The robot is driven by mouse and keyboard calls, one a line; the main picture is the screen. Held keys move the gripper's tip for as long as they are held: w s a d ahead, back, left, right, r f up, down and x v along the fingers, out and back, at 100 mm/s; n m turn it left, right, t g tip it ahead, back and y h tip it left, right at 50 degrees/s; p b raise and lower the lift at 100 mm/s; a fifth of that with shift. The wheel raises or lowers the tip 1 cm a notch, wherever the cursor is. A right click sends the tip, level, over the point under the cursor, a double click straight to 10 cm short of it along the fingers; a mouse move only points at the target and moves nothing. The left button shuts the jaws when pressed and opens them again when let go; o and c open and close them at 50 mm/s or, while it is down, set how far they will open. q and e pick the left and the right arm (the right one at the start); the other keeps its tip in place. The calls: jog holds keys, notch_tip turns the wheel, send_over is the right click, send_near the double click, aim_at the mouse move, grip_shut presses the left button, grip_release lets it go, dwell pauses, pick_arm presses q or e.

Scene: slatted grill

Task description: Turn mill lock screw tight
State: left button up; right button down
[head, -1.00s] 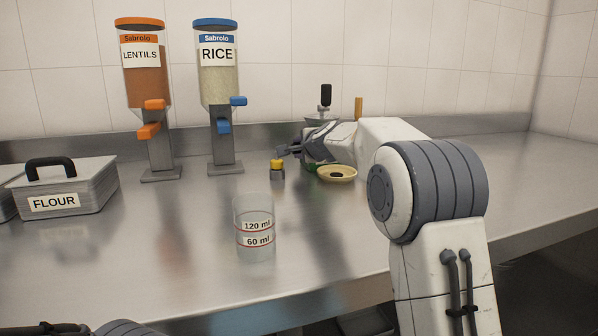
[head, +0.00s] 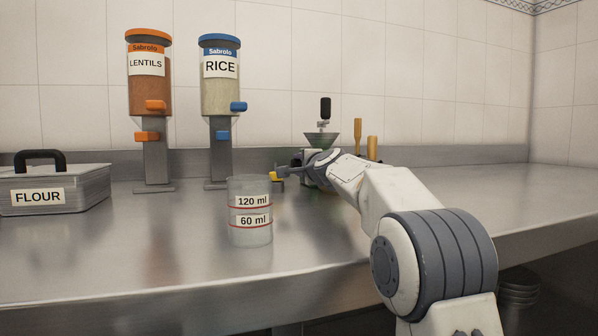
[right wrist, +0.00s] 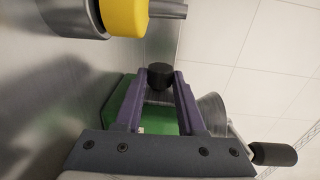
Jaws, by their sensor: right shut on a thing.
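The mill stands at the back of the counter, largely hidden behind my right arm in the head view. Its funnel-like hopper (head: 321,138) and black-handled crank (head: 325,108) show above the arm. In the right wrist view I see its green body (right wrist: 160,116), hopper (right wrist: 212,110) and crank handle (right wrist: 272,154). The lock screw's black knob (right wrist: 160,77) sits between the fingertips of my right gripper (right wrist: 162,82), which is shut on it. The same gripper (head: 281,170) is small and partly hidden in the head view. My left gripper is out of view.
A yellow-capped metal piece (right wrist: 122,16) is close beside the right gripper. A measuring cup (head: 250,230) stands in front. Lentils (head: 150,90) and rice (head: 220,90) dispensers and a flour box (head: 60,190) are at left. The right counter is clear.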

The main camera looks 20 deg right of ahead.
jog(key=shift+f, duration=0.1)
jog(key=c, duration=0.5)
grip_release()
jog(key=shift+s, duration=0.1)
jog(key=shift+s, duration=0.35)
jog(key=s+b, duration=0.1)
jog(key=s, duration=0.1)
jog(key=s+b, duration=0.1)
jog(key=s, duration=0.2)
jog(key=s+b, duration=0.1)
jog(key=s, duration=0.2)
jog(key=shift+s+d+r, duration=0.2)
jog(key=shift+s+r, duration=0.05)
jog(key=shift+r, duration=0.1)
jog(key=shift+s, duration=0.5)
jog(key=shift+r, duration=0.1)
